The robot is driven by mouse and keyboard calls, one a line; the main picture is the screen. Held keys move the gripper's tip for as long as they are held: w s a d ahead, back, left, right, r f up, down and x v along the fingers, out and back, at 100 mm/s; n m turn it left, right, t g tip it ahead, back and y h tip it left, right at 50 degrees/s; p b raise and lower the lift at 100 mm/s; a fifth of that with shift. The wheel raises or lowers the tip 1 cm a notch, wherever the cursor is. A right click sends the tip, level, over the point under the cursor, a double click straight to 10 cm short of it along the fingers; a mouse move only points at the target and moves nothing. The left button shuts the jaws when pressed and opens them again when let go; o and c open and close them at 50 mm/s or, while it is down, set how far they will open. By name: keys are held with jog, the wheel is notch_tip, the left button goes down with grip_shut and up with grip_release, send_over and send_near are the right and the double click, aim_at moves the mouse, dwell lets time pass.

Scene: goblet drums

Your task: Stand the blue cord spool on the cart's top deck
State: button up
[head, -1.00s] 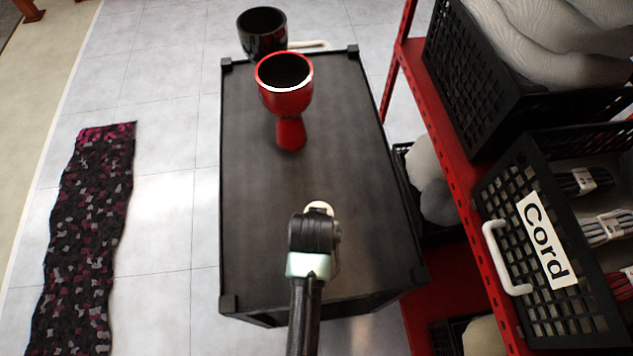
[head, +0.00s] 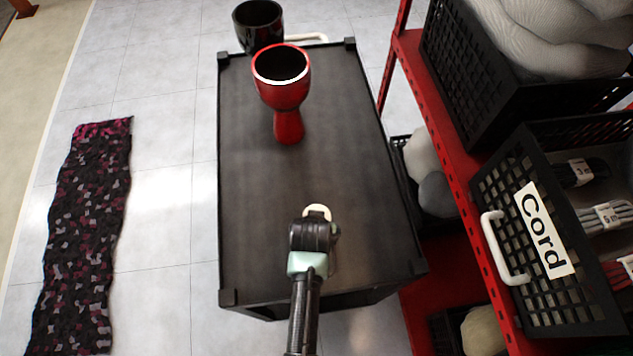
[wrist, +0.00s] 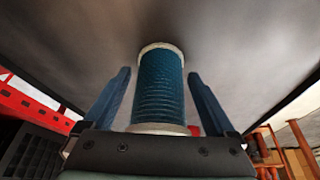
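The blue cord spool (wrist: 160,88) has pale end flanges and stands between my gripper's two fingers (wrist: 159,85) in the wrist view. Narrow gaps show between the fingers and the spool, so my gripper is open around it. In the head view my gripper (head: 316,228) is over the near half of the cart's dark top deck (head: 255,205). There only a pale flange of the spool (head: 317,211) shows past my gripper, which hides the rest. The spool's far end is close to the deck; I cannot tell for certain whether it touches.
A red goblet drum (head: 284,88) stands on the deck's far half. A black goblet drum (head: 259,27) is beyond the far edge. A red shelf (head: 440,110) with black crates, one labelled Cord (head: 545,235), is at right. A patterned rug (head: 85,235) lies at left.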

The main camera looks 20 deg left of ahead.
jog(key=v, duration=1.2)
jog(key=shift+r, duration=0.2)
jog(key=shift+w, duration=0.1)
jog(key=w+r+m+t+y, duration=0.1)
jog(key=w+r+t, duration=0.35)
jog(key=r, duration=0.65)
jog(key=w+r+m+t, duration=0.1)
jog(key=w+r+t, duration=0.2)
jog(key=w+r, duration=0.55)
jog(key=w+r+t+y, duration=0.1)
jog(key=w+r+t, duration=0.25)
jog(key=r, duration=0.95)
jog(key=s+d+r+t+h, duration=0.1)
jog(key=s+d+r+t, duration=0.2)
jog(key=r, duration=0.8)
jog(key=s+d+r+m+t+h, duration=0.1)
jog(key=s+d+r+t, duration=0.3)
jog(key=r, duration=0.6)
jog(key=s+d+r+t+h, duration=0.1)
jog(key=s+d+r+t, duration=0.3)
jog(key=r, duration=0.7)
jog(key=shift+s+r+m+t, duration=0.3)
jog(key=shift+r+m+t, duration=0.1)
jog(key=shift+t, duration=0.1)
